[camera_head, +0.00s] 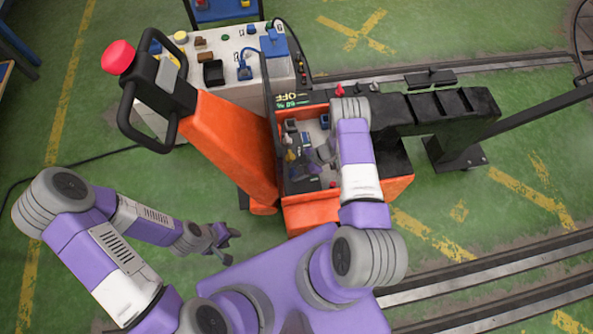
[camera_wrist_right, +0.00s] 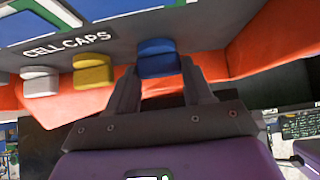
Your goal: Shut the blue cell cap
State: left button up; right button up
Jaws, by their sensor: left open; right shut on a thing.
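The blue cell cap (camera_wrist_right: 158,57) is in the middle of the right wrist view, under the grey panel marked CELL CAPS. My right gripper (camera_wrist_right: 157,82) is shut on it, with one finger at each side. In the head view my right gripper (camera_head: 322,158) reaches into the open bay of the orange machine (camera_head: 243,142), and my arm partly hides the bay; the blue cap cannot be made out there. My left gripper (camera_head: 230,246) is open and empty, above the green floor left of my purple base.
A yellow cap (camera_wrist_right: 93,71) and a white cap (camera_wrist_right: 40,82) sit left of the blue one. A grey bench (camera_head: 215,72) with several small items stands behind the machine. A black handle with a red button (camera_head: 119,57) rises at the left. Rails cross the floor at the right.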

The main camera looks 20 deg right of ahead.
jog(key=o, duration=1)
jog(key=shift+o, duration=0.2)
jog(key=shift+d, duration=0.1)
jog(key=p+v, duration=0.2)
jog(key=v, duration=0.5)
jog(key=shift+d+r, duration=0.15)
jog(key=shift+r, duration=0.1)
jog(key=shift+s+f, duration=0.1)
